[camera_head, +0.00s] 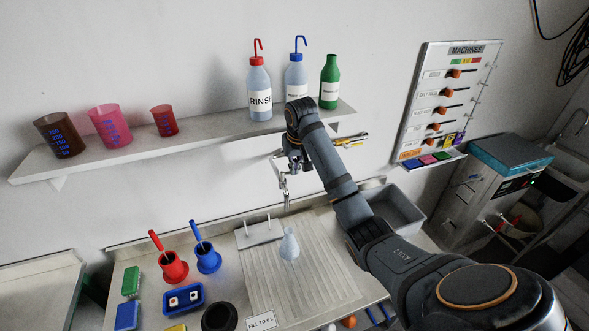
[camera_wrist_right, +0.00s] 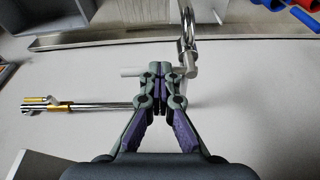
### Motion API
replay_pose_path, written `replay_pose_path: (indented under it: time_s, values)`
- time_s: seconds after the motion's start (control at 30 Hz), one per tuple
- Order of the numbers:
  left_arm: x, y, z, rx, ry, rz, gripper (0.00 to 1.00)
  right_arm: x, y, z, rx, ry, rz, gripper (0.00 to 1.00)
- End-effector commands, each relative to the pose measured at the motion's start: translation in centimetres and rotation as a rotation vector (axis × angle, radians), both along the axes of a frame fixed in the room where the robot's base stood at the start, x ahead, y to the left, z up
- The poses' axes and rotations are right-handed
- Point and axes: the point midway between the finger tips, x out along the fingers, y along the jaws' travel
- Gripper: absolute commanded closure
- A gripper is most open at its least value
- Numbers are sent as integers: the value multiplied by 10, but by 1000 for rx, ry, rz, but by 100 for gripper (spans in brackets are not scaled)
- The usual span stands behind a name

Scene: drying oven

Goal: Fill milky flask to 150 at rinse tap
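The milky flask (camera_head: 289,247) is pale and translucent and stands upright on the ribbed drainboard (camera_head: 318,262), below and near the tap spout. Whether it holds liquid cannot be told. The metal rinse tap (camera_head: 285,186) comes from the wall under the shelf and shows close up in the wrist view (camera_wrist_right: 187,30). My right gripper (camera_head: 293,162) is at the tap. In the wrist view its fingers (camera_wrist_right: 160,70) are together, at a pale horizontal bar (camera_wrist_right: 130,72) on the tap; no object shows clearly between them. My left gripper is out of view.
The shelf (camera_head: 200,137) above carries a RINSE bottle (camera_head: 259,90), other bottles and coloured beakers. A second brass-tipped tap (camera_head: 350,139) is on the wall to the right. A red holder (camera_head: 173,268) and a blue holder (camera_head: 208,259) stand left of the drainboard. A grey basin (camera_head: 400,212) is at right.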

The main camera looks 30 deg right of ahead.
Motion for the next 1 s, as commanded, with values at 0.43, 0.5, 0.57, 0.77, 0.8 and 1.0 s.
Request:
replay_pose_path:
  time_s: [0.43, 0.5, 0.57, 0.77, 0.8, 1.0]
  values:
    - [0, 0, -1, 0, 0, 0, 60, -2, 0, -5, 2, 11, -5, 68]
    - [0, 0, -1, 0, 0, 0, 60, -1, 0, -5, 1, 10, -5, 68]
    - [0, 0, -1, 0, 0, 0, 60, -1, 0, -4, 1, 8, -5, 68]
    - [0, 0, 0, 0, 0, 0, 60, -1, 0, -3, 0, 5, -6, 68]
    - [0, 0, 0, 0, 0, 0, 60, -1, 0, -2, 0, 4, -6, 68]
    - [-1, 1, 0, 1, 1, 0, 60, -1, 1, -2, 0, 3, -45, 68]
